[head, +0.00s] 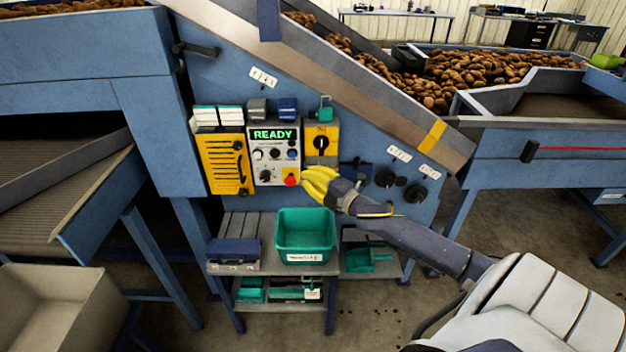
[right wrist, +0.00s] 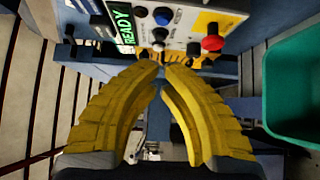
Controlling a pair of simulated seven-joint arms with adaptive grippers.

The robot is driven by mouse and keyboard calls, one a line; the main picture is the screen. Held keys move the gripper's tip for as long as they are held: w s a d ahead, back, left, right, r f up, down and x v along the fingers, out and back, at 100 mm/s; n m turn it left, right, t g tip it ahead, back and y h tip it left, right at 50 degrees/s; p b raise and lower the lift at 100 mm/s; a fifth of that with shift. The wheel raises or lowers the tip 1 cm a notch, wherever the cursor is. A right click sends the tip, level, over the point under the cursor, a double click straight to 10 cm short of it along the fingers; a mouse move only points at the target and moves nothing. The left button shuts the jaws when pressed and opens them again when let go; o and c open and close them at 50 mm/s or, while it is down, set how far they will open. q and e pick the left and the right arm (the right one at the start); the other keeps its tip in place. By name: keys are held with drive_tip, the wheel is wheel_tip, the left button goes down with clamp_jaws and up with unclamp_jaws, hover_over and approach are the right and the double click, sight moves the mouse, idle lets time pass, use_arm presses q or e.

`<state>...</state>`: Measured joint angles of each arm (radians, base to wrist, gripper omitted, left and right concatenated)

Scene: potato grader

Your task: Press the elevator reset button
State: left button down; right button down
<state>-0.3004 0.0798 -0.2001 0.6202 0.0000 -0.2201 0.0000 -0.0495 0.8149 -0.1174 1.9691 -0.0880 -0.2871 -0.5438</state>
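The control panel (head: 276,168) is a pale box on the blue machine with a lit green READY display (head: 272,134). It carries a blue button (head: 292,154), small dark and light controls, and a red mushroom button (head: 291,180) on a yellow base. The small labels are not clearly legible, so I cannot tell which is the elevator reset. My right gripper (head: 309,183) is just right of the red button. In the right wrist view, its yellow fingers (right wrist: 162,70) nearly meet, with nothing between them; the blue button (right wrist: 162,16) and red button (right wrist: 212,43) are beyond the tips.
A yellow box with a black rotary switch (head: 321,143) is right of the panel; a yellow slotted cover (head: 225,165) is left. A teal bin (head: 305,240) stands on the bench below. A potato conveyor (head: 370,88) slopes above. The floor at lower middle is clear.

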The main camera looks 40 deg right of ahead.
drive_tip(key=shift+s+d, duration=0.15)
drive_tip(key=shift+s, duration=0.65)
